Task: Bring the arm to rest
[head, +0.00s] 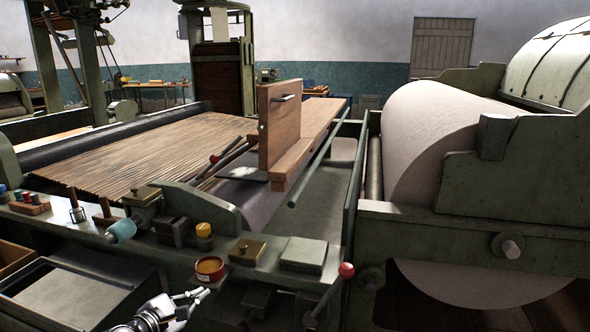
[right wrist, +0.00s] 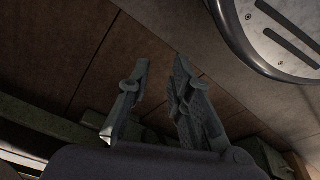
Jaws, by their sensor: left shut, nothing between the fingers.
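My left gripper (head: 198,293) shows at the bottom of the head view, low in front of the machine's near edge. Its fingers are shut together with nothing between them. It is close below a round reddish tin (head: 209,268) on the ledge, and I cannot tell the exact gap. My right gripper (right wrist: 160,64) shows only in the right wrist view. Its two dark fingers stand apart with nothing between them, above a brown panelled surface (right wrist: 75,60). The right arm is not in the head view.
A large machine bed with wooden slats (head: 150,150) fills the middle. A red-knobbed lever (head: 346,270) rises at the near edge. A big pale roller (head: 430,140) is at right. Small blocks and bobbins line the near ledge (head: 150,235).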

